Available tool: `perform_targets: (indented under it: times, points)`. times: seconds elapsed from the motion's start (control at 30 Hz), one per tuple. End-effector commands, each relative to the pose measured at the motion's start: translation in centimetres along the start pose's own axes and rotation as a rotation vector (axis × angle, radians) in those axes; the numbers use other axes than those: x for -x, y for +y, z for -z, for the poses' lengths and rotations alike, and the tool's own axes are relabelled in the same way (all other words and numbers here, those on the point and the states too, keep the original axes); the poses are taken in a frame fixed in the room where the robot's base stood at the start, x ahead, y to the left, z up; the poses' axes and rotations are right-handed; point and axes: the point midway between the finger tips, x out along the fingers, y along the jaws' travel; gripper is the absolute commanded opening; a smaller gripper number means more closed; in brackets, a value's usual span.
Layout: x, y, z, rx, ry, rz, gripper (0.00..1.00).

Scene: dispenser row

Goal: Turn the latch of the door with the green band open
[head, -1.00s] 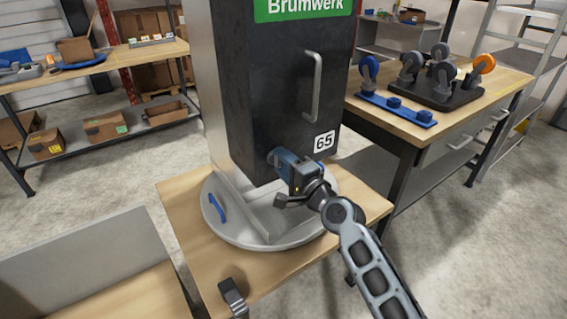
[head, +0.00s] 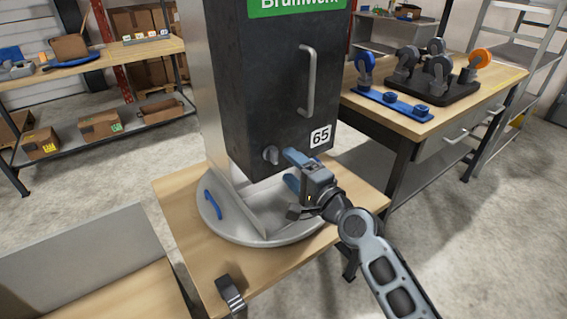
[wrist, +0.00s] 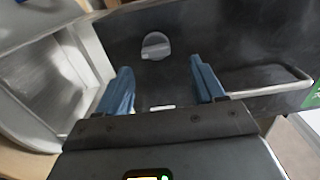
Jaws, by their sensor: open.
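The dark door (head: 262,95) of a tall cabinet has a green band (head: 296,6) across its top, partly cut off by the picture edge. Its latch (head: 271,154) is a small round grey knob with a raised ridge, low on the door. The latch also shows in the wrist view (wrist: 156,46), with its ridge lying about level in that picture. The door looks shut. My gripper (head: 290,169) is open and empty, its blue fingers just to the right of the latch and apart from it. In the wrist view the latch lies beyond the gap between the fingertips (wrist: 161,66).
The cabinet stands on a round grey base (head: 262,236) with a blue handle (head: 213,204), on a wooden table (head: 190,257). A bench with casters (head: 440,118) is at right.

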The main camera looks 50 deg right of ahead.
Motion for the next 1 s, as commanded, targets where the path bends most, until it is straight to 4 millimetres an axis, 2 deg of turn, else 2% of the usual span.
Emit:
perform_targets:
  times: [0.1,0.2,0.87,1.0]
  points:
    - [1.5,0.2,0.0,0.000,0.000,-0.001,0.68]
    - [2.2,0.1,0.0,0.000,0.000,0.001,0.68]
    - [2.5,0.0,0.0,0.000,0.000,0.001,0.68]
    - [3.7,0.8,-0.7,0.049,-0.003,-0.018,0.68]
